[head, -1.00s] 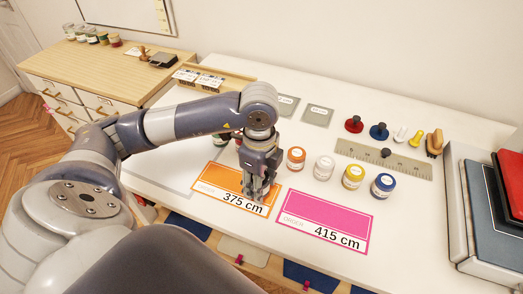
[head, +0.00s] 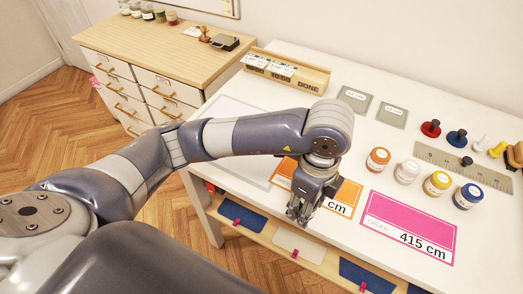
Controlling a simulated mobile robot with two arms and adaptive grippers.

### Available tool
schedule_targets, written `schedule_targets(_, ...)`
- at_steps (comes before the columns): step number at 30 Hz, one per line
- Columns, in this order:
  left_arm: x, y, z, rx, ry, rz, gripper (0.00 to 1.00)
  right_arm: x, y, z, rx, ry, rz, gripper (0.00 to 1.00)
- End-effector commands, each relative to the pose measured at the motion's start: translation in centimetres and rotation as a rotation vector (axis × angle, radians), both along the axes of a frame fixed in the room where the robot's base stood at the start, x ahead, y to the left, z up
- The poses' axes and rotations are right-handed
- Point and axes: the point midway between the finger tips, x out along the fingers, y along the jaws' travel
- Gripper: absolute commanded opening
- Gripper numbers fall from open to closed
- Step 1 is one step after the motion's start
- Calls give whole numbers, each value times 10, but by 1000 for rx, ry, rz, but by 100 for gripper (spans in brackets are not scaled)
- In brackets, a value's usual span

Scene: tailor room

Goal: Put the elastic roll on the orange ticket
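The orange ticket (head: 346,193) lies flat on the white table, marked with a black number ending in "cm". My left arm covers its middle and left part. My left gripper (head: 300,212) points down at the ticket's front edge. Its fingers are small and dark, and I cannot tell whether they are open or hold anything. Several small labelled rolls stand right of the ticket: orange (head: 378,160), white (head: 406,172), yellow (head: 437,184) and blue (head: 468,196). Their labels are too small to read, so I cannot tell which is the elastic roll. My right gripper is not in view.
A pink ticket (head: 400,219) marked 415 cm lies right of the orange one. A wooden tray (head: 310,88) stands at the back. Coloured pieces (head: 243,214) sit on a shelf below the front edge.

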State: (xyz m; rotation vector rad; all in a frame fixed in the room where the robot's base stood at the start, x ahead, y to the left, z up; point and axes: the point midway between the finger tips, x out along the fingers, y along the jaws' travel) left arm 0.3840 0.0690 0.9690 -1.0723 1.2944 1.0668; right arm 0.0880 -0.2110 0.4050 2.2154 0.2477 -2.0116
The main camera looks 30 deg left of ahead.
Motion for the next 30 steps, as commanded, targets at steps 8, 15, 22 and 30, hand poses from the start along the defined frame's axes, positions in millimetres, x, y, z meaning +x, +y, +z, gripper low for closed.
schedule_targets(8, 49, 29, -5, 2, 5, 5, 19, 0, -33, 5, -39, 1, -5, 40)
schedule_targets(15, 103, 61, -11, 0, 4, 2, 19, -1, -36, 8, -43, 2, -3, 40)
schedule_targets(22, 132, 79, -13, 2, 2, -2, 19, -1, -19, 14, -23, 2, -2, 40)
schedule_targets(30, 133, 81, -35, 1, 6, -3, 19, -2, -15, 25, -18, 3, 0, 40)
